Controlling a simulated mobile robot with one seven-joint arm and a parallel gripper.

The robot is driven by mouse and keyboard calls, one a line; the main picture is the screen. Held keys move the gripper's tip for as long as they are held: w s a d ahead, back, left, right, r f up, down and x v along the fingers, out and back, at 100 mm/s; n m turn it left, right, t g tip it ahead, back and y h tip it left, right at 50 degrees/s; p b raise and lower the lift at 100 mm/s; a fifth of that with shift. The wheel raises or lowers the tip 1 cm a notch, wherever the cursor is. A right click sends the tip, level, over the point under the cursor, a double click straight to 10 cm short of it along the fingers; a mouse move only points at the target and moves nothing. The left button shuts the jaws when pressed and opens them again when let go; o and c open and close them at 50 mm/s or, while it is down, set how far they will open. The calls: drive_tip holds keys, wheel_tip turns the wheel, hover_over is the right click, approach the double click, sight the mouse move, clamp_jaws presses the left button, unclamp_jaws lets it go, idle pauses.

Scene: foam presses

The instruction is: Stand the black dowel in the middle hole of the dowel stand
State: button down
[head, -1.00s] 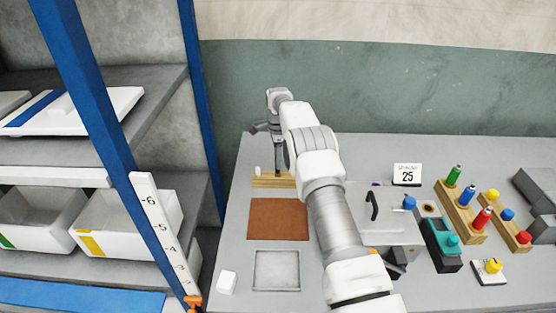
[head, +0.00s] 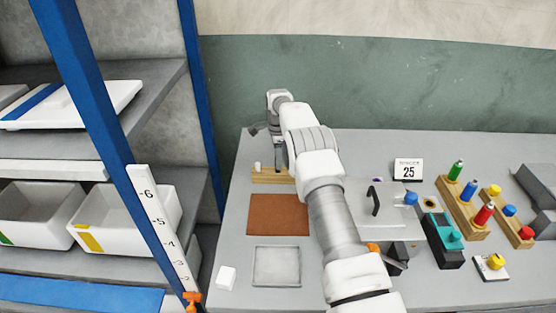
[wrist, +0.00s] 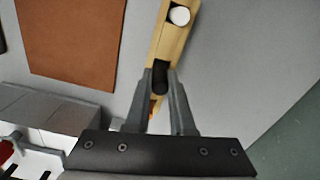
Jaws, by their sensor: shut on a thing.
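The wooden dowel stand (head: 262,177) lies at the back left of the table, and its light wood bar also shows in the wrist view (wrist: 170,45). A white dowel (head: 257,166) stands at one end of it, its round top clear in the wrist view (wrist: 179,16). The black dowel (wrist: 160,78) is between my fingertips, over the middle part of the stand. My gripper (wrist: 160,88) is shut on it. My gripper shows small in the head view (head: 279,163), at the stand. My fingers hide the dowel's lower end and the middle hole, so I cannot tell how deep it sits.
A brown mat (head: 278,214) and a grey tray (head: 277,266) lie in front of the stand. A white block (head: 226,278) is beside the tray. A press plate with a black handle (head: 374,201) and coloured dowel racks (head: 463,209) are to the right.

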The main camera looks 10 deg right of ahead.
drive_tip(key=shift+f+b, duration=0.55)
drive_tip(key=shift+f, duration=0.3)
drive_tip(key=c, duration=0.7)
unclamp_jaws()
wheel_tip(320, 180, up, 17)
drive_tip(key=p, duration=0.3)
drive_tip(key=shift+r, duration=0.2)
